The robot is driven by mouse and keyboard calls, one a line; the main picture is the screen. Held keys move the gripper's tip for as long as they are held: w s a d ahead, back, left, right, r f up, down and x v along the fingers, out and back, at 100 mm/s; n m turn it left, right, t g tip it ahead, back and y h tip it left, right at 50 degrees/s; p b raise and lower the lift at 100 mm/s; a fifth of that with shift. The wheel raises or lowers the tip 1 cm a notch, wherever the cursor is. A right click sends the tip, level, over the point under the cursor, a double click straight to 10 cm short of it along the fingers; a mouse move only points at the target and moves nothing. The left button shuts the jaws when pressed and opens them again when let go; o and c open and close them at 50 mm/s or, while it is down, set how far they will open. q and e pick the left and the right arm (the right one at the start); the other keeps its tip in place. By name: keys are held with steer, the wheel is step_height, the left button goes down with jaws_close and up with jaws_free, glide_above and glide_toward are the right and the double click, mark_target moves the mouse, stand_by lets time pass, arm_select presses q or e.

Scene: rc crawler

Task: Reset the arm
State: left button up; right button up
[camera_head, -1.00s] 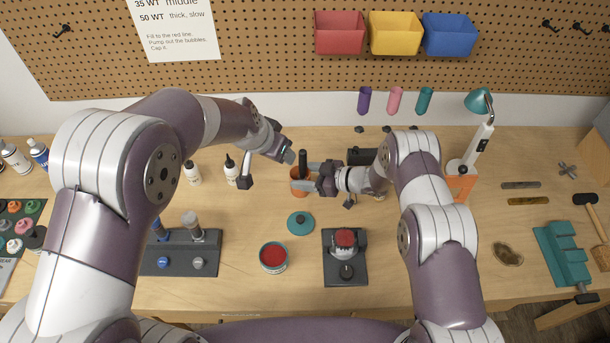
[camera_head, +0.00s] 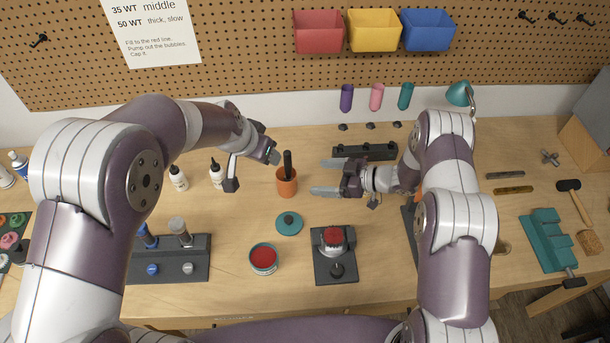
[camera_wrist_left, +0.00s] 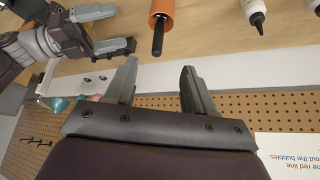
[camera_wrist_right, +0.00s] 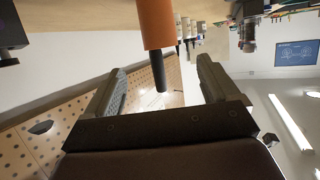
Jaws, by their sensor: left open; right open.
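My right gripper (camera_head: 326,177) is open and empty above the bench, to the right of an orange cup (camera_head: 287,186) with a dark handle standing up out of it. The fingers point toward the cup but are apart from it. In the right wrist view the cup (camera_wrist_right: 156,22) shows ahead, beyond the open fingers. My left gripper (camera_head: 253,170) is open and empty to the left of the cup, with its arm stretched over the bench. In the left wrist view both left fingers (camera_wrist_left: 160,85) are spread with nothing between, and the cup (camera_wrist_left: 162,10) is at the top.
A teal lid (camera_head: 289,223), an open red tin (camera_head: 263,260) and a dark stand with a red-topped part (camera_head: 334,255) are in front. White bottles (camera_head: 178,178) stand at left, and a black rack (camera_head: 365,151) behind. A teal vise (camera_head: 548,242) is at right.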

steer(key=w+d+r+m+t+h+b, duration=0.3)
steer(key=w+d+r+m+h+b, duration=0.15)
steer(key=d+h, duration=0.3)
steer(key=s+d+r+m+g+h+b, duration=0.1)
steer(key=s+d+r+m+h, duration=0.1)
steer(key=s+r+m+h, duration=0.3)
arm_select(q)
steer(key=s+a+f+n+g+y+b, duration=0.1)
steer(key=s+a+f+n, duration=0.2)
steer(key=s+a, duration=0.3)
steer(key=s+a+f+n+g+y+b, duration=0.1)
steer(key=s+a+f, duration=0.3)
steer(key=s, duration=1)
steer(key=a+n+g, duration=0.1)
steer(key=a, duration=0.2)
steer(key=shift+a+n+g+y, duration=0.3)
steer(key=shift+n+y, duration=0.1)
arm_select(e)
steer(key=s+a+m+g, duration=0.1)
steer(key=s+m+g, duration=0.3)
steer(key=s, duration=1.9)
steer(key=shift+s+a+f+g, duration=0.15)
steer(key=shift+s+a+g, duration=0.25)
steer(key=shift+g, duration=0.6)
arm_select(q)
steer(key=shift+w, duration=0.15)
arm_select(e)
steer(key=shift+w, duration=0.15)
